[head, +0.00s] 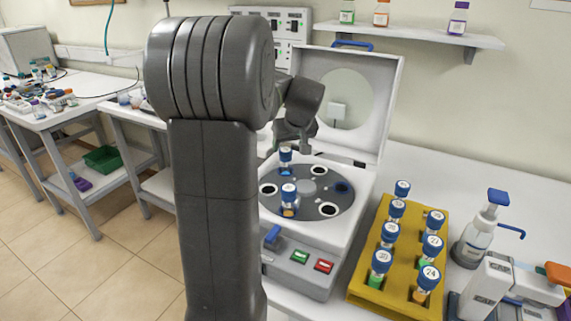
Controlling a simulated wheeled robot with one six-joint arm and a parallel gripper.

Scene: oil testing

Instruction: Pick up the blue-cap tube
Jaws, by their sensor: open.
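Several blue-cap tubes show. One blue-cap tube (285,156) stands at the back left of the round dark rotor (312,204) in the open white machine. A second blue-cap tube (289,193) stands at the rotor's front. More numbered blue-cap tubes (380,263) stand in a yellow rack (360,280) to the right. My gripper (287,150) is open and points down at the back tube, with its fingers on either side of the cap in this view. I cannot tell whether they touch it. My arm hides the machine's left side.
The machine's raised lid (390,95) stands behind the rotor. A white pump bottle (478,235) stands right of the rack. A wall shelf (420,35) holds small bottles above. Bare white table (435,180) shows behind the rack.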

